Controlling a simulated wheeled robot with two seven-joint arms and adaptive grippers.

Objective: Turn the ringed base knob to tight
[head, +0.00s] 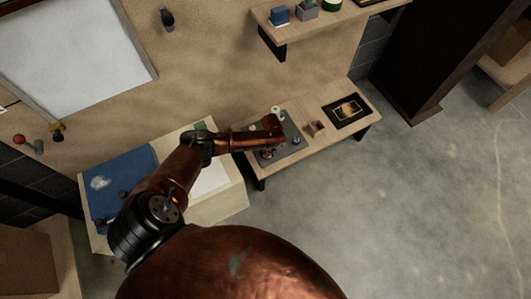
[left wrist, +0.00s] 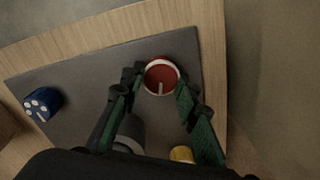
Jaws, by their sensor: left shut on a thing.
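The red knob (left wrist: 161,76) with a white ring around its base sits on a dark grey plate (left wrist: 75,75) in the left wrist view. A pale pointer line on its top points towards the bottom of the picture. My left gripper (left wrist: 159,82) has a finger on each side of the knob and is shut on it. In the head view my left arm reaches over the grey plate (head: 291,130), and its wrist hides part of it. My right gripper is in neither view.
On the plate are a blue knob with white dots (left wrist: 41,103), a grey cylinder (left wrist: 130,135) and a yellow piece (left wrist: 181,153), close to my fingers. A shelf (head: 330,19) hangs above.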

